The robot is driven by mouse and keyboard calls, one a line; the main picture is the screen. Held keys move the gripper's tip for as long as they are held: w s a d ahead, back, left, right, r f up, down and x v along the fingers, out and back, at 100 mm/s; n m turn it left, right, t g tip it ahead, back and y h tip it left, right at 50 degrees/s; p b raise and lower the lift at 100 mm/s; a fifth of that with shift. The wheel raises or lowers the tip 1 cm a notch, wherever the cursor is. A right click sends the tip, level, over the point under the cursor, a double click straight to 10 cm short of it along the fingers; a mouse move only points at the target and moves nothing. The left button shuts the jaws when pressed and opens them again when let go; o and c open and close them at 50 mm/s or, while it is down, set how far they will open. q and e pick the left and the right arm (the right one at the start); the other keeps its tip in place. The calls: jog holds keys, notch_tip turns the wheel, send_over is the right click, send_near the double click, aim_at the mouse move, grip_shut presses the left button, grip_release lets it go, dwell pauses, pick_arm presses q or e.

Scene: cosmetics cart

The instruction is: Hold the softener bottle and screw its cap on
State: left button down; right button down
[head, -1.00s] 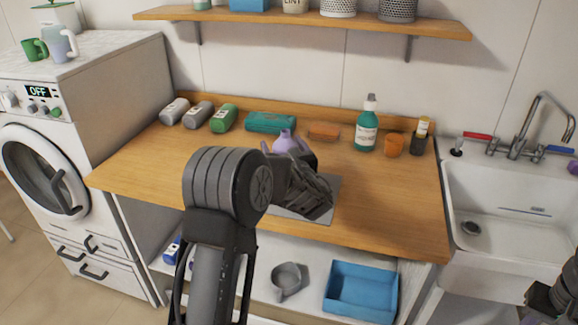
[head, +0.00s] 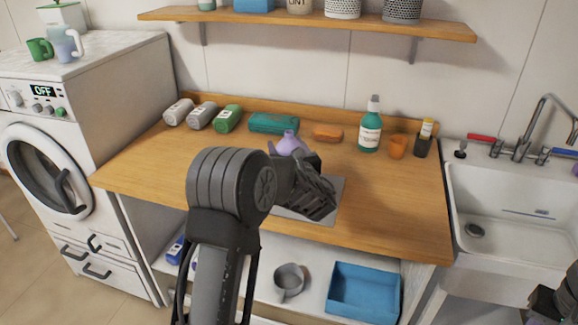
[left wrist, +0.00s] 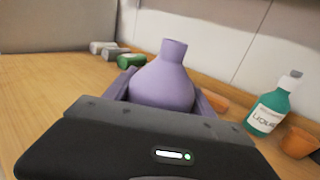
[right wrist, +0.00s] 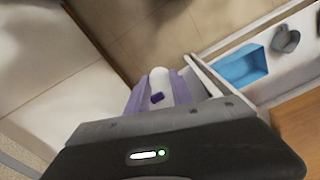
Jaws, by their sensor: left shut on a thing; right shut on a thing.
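The softener bottle is a lilac, round-bodied bottle (head: 289,142) with a narrow bare neck, upright over the counter. It shows large in the left wrist view (left wrist: 163,80). My left gripper (head: 284,150) is shut on its body, with a finger on each side. My arm hides the bottle's lower part in the head view. My right gripper (right wrist: 160,92) is shut on a small pale, rounded piece (right wrist: 160,76), apparently the cap, with a dark purple patch by it. The right gripper is at the lower right edge of the head view, far from the bottle.
The wooden counter (head: 390,215) has a grey mat (head: 333,190) under my left gripper. Behind stand a teal spray bottle (head: 370,128), an orange cup (head: 398,147), a teal packet (head: 272,123) and several lying bottles. The sink (head: 500,205) is right; a blue bin (head: 364,290) sits below.

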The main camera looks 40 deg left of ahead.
pick_arm(q)
notch_tip(320, 180, up, 10)
jog(key=shift+b, duration=0.5)
dwell(0.6)
jog(key=c, duration=0.9)
grip_release()
grip_shut()
